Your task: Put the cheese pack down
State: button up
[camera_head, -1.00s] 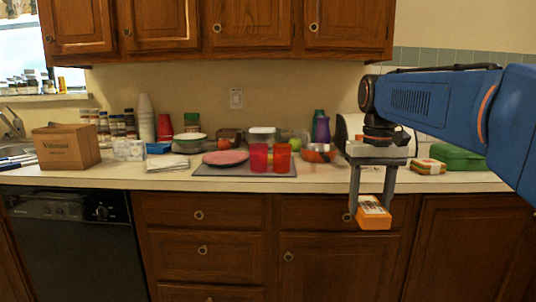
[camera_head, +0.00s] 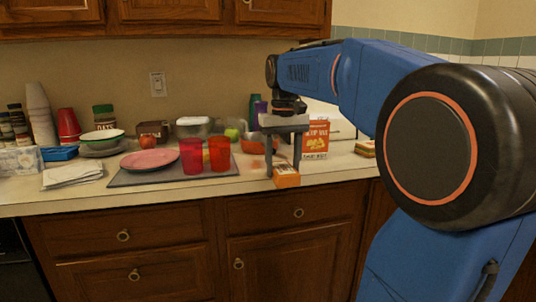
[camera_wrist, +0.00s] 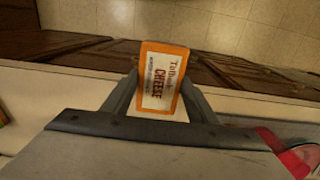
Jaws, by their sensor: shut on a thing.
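The cheese pack (camera_head: 287,178) is an orange block with a white label. My gripper (camera_head: 284,168) is shut on it and holds it by the counter's front edge, right of the red cups. In the wrist view the cheese pack (camera_wrist: 158,80) sits between the two fingers, its label reading "CHEESE". There the counter's edge and the cabinet fronts show behind it, with the floor beyond. I cannot tell whether the pack touches the counter (camera_head: 225,190).
Two red cups (camera_head: 205,156) and a pink plate (camera_head: 150,159) stand on a dark mat (camera_head: 125,180) to the left. An orange-red box (camera_head: 316,138) stands just behind and right of my gripper. An orange bowl (camera_head: 255,146) is behind it. Bare counter shows along the front edge.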

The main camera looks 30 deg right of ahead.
jog(key=w+d, duration=0.1)
jog(key=w, duration=0.2)
jog(key=w+d, duration=0.1)
jog(key=w, duration=0.2)
jog(key=w+d, duration=0.1)
jog(key=w, duration=0.3)
jog(key=shift+f, duration=0.1)
jog(key=shift+s, duration=0.1)
jog(key=shift+f, duration=0.15)
jog(key=o, duration=1.2)
notch_tip(320, 180, up, 12)
jog(key=shift+r, duration=0.15)
jog(key=shift+a, duration=0.1)
